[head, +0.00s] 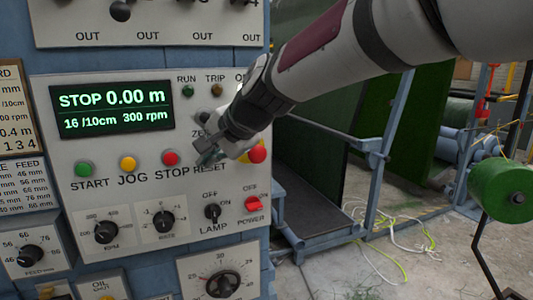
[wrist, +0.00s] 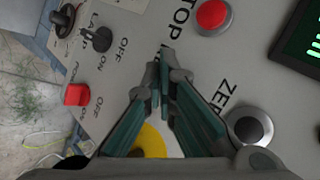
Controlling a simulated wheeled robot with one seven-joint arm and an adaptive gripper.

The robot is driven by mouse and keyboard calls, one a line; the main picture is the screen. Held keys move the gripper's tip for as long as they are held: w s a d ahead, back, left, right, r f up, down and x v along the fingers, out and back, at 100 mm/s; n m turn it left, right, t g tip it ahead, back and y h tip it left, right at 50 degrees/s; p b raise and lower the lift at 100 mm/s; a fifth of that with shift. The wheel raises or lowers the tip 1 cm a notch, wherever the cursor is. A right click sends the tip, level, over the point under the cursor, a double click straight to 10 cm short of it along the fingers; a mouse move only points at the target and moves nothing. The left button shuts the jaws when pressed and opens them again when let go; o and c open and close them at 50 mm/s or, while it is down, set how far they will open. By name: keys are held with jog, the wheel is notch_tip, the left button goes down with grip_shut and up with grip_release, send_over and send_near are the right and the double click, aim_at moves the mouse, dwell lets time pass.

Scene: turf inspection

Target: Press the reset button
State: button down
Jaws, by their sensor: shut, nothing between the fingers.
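The RESET label shows on the grey control panel (head: 140,192) in the head view, right of the red STOP button (head: 170,158). The reset button itself is not visible; my gripper covers the spot above the label. My gripper (head: 205,157) is shut and empty, its fingertips in front of that spot. In the wrist view my gripper (wrist: 163,62) has its fingers together over the panel, with the STOP button (wrist: 211,15) beyond them. I cannot tell whether the fingertips touch the panel.
The red emergency-stop button (head: 257,154) is close right of my gripper, and its yellow backing (wrist: 152,138) shows between the fingers. A silver ZERO button (wrist: 248,127) is nearby. The lamp switch (head: 212,212) and red power switch (head: 253,204) are below. The display (head: 112,109) reads STOP.

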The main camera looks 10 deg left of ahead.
jog(key=shift+s+d, duration=0.2)
jog(key=shift+s, duration=0.25)
jog(key=shift+s+d+p, duration=0.1)
jog(key=shift+s+d, duration=0.35)
jog(key=shift+s, duration=0.25)
jog(key=shift+s+d+p, duration=0.1)
jog(key=shift+s+d, duration=0.35)
jog(key=shift+s, duration=0.3)
jog(key=shift+s+d+p, duration=0.1)
jog(key=shift+s+d, duration=0.35)
jog(key=shift+s, duration=0.25)
